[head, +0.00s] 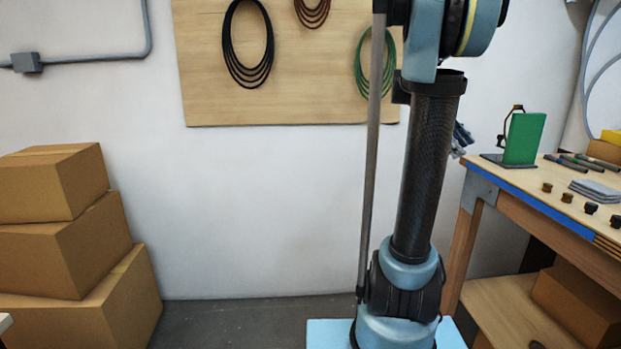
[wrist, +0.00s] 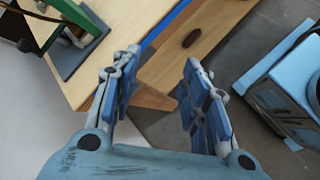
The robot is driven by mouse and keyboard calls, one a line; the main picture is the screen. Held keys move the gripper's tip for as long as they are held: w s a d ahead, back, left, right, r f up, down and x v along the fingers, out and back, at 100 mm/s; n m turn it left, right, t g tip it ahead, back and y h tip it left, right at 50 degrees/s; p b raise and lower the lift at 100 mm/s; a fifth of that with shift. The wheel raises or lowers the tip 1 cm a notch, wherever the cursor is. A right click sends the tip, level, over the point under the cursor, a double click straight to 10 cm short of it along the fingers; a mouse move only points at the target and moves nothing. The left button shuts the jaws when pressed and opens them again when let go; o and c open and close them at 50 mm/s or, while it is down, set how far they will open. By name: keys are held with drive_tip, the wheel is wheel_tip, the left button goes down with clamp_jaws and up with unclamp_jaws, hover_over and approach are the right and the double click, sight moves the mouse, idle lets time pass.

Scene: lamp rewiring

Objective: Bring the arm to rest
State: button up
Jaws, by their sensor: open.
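My gripper (wrist: 163,75) shows large in the wrist view, with its two blue padded fingers apart and nothing between them. It points down past the edge of the workbench (wrist: 118,42), over the gap between the bench and the grey floor. In the head view my arm stands upright right of the middle. Only a small blue part of the gripper (head: 461,138) shows there, behind the dark arm tube and left of the bench. The rest of it is hidden.
A green panel stand (head: 524,138) on a dark base is near the bench's left end. Small dark knobs (head: 567,197) and a grey stack (head: 594,189) lie on the bench. Cardboard boxes (head: 65,247) are stacked at left. Cable coils (head: 248,45) hang on a wall board. Floor between is clear.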

drive_tip(key=s+a+f+m+t+y, duration=0.2)
drive_tip(key=s+a+f+m+y, duration=0.1)
drive_tip(key=s+a+f, duration=0.7)
drive_tip(key=s+a+f+m+t+y, duration=0.3)
drive_tip(key=s+a+f+y, duration=0.2)
drive_tip(key=s+a+f, duration=0.5)
drive_tip(key=a+f, duration=0.5)
drive_tip(key=a, duration=0.2)
drive_tip(key=shift+s+f+t+y, duration=0.15)
drive_tip(key=shift+f+t+y, duration=0.15)
drive_tip(key=shift+f+y, duration=0.1)
drive_tip(key=shift+c, duration=0.9)
drive_tip(key=shift+a, duration=0.1)
